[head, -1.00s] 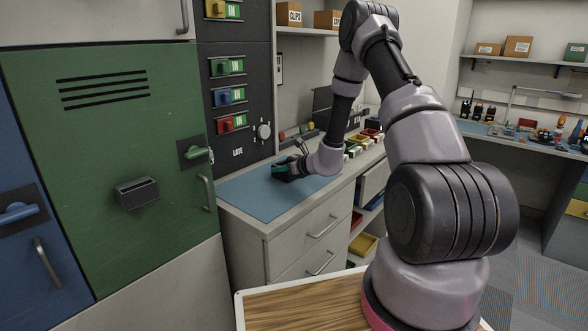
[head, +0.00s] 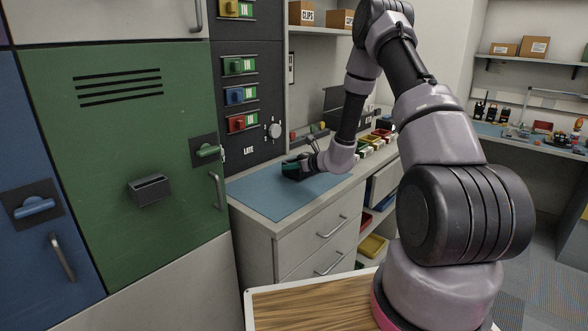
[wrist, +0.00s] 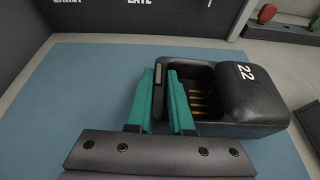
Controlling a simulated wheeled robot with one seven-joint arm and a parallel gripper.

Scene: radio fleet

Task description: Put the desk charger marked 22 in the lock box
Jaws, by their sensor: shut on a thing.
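The desk charger marked 22 (wrist: 250,95) is a black block with an open bay showing gold contacts; its white number reads in the wrist view. I cannot tell whether the charger touches the mat. No thing in view is labelled as the lock box; a green locker door (head: 120,130) with a handle and a small black box (head: 150,190) stands at the left.
The blue mat (head: 262,197) covers the counter's near end. Several small coloured bins (head: 375,145) stand farther along the counter. A dark panel with coloured switches (head: 240,95) rises behind the mat. A wood-topped surface (head: 310,305) is in front of me.

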